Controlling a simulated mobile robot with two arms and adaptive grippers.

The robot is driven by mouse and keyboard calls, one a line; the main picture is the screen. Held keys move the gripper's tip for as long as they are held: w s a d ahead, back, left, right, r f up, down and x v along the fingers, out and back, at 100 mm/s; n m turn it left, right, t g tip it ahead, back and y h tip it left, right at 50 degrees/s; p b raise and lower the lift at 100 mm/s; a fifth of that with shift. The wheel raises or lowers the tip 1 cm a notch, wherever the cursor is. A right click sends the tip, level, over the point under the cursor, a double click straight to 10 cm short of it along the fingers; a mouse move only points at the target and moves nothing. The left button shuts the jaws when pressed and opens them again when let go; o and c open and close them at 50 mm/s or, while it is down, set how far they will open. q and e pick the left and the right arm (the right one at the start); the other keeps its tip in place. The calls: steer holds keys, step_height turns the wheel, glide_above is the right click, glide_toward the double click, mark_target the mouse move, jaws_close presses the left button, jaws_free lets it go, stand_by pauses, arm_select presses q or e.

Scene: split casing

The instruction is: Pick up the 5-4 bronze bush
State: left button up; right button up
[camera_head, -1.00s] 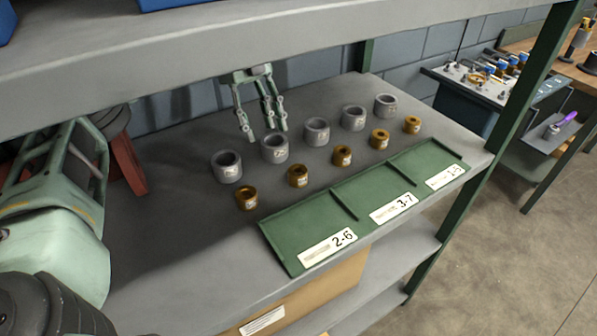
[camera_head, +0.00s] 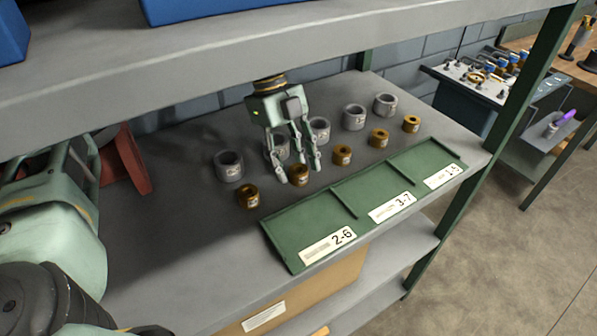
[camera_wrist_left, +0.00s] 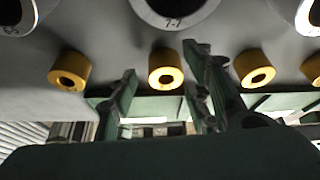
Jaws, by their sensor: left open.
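Several small bronze bushes stand in a row on the grey shelf; their labels are too small to read. My left gripper (camera_head: 299,172) points down, open, with its fingers on either side of the second bronze bush from the left (camera_head: 301,180). In the left wrist view, a bronze bush (camera_wrist_left: 165,76) shows between and beyond the open fingers (camera_wrist_left: 162,100), not gripped. Other bronze bushes are the leftmost (camera_head: 248,197), the middle (camera_head: 342,156), the fourth (camera_head: 379,139) and the far right one (camera_head: 411,125). My right gripper is out of view.
Grey rings, such as the leftmost (camera_head: 228,167), stand behind the bushes; my gripper partly hides one. A green divided tray (camera_head: 290,230) labelled 2-6, 3-7 and 1-5 lies in front. An upper shelf (camera_head: 200,60) hangs above.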

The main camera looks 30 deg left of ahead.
arm_select(q)
steer(key=shift+d+f, duration=0.2)
steer(key=shift+f, duration=0.1)
steer(key=shift+c, duration=0.2)
jaws_close()
